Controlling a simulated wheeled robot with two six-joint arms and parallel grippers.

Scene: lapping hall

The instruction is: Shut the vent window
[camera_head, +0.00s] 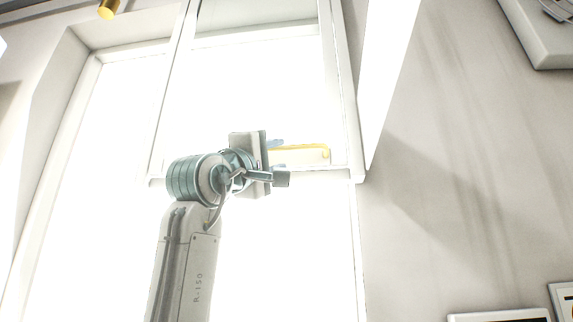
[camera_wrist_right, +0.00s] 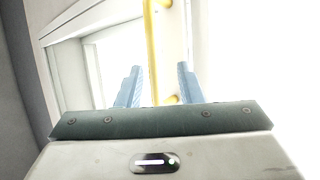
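The vent window (camera_head: 250,80) is the pale-framed upper pane, very bright. A yellow bar handle (camera_head: 300,147) sits near its lower right. My right gripper (camera_head: 277,146) is at the handle's left end in the head view. In the right wrist view, my right gripper (camera_wrist_right: 160,70) has its two blue fingers apart, with the yellow handle (camera_wrist_right: 153,50) running lengthwise between them. I see gaps beside the bar, and cannot tell whether a finger touches it. Glare hides how far the window stands open. My left gripper is not in view.
A white wall (camera_head: 460,150) lies to the right, with framed pictures (camera_head: 500,315) low down and a pale box-like fixture (camera_head: 545,35) at the top right. A yellow cylinder (camera_head: 108,9) shows at the top left. The large lower pane (camera_head: 290,250) is washed out.

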